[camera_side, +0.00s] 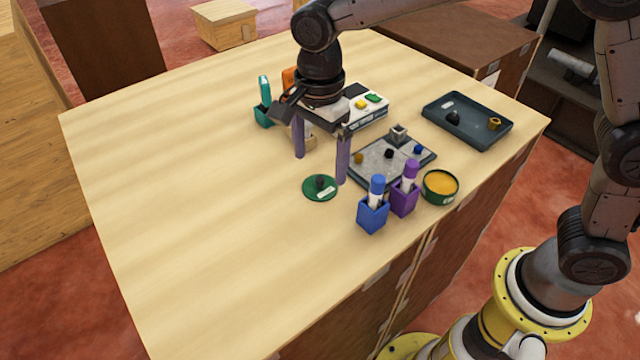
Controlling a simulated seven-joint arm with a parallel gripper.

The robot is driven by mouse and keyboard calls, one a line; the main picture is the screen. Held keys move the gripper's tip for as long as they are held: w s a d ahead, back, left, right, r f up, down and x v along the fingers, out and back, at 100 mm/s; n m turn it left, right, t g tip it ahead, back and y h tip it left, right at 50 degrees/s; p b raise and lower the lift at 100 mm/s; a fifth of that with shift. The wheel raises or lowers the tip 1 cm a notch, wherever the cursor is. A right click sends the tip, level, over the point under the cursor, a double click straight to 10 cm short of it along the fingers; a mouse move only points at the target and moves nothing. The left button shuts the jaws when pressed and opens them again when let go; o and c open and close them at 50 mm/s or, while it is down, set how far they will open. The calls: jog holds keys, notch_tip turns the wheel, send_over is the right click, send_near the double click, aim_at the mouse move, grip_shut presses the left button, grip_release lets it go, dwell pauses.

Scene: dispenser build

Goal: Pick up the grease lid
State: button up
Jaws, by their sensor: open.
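The grease lid (312,193) is a flat green disc with a dark knob and a small white label. It lies on the table, left of the blue holder. My gripper (321,169) points down with its two purple-grey fingers spread apart and nothing between them. The fingertips appear just behind and above the lid, one at its upper left and one at its upper right. I cannot tell their exact height over the table. A round green tub with yellow-orange content (440,186), likely the grease, stands open near the table's right edge.
Blue (373,214) and purple (404,198) holders with capped sticks stand right of the lid. A grey plate (372,172) with small parts lies behind them. A dark tray (481,133) sits at the right. A teal holder (263,116) stands behind my gripper. The table's left side is clear.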

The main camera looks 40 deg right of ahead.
aim_at(320, 179)
jog(key=f, duration=0.5)
jog(key=shift+w+d+f, duration=0.1)
jog(key=shift+w+d, duration=0.15)
jog(key=c, duration=1.2)
